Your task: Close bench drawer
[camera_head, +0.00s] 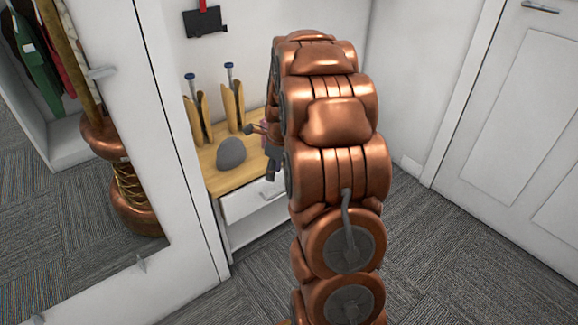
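The bench (212,183) has a light wood top and a white body and stands against the back wall. Its white drawer (242,203) is below the top, with a grey handle (273,192) on its front. My arm hides the right part of the bench and drawer, and I cannot tell how far the drawer is out. My gripper (271,165) shows only as small dark parts at the left edge of my copper arm, above the handle in the picture. Whether it touches anything or is open or shut cannot be seen.
A grey rounded object (231,153) and two tan upright holders (195,118) with blue-topped rods are on the bench. A mirrored panel (85,190) stands at left, reflecting copper parts. A white door (520,120) is at right. Carpet (440,255) is clear at lower right.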

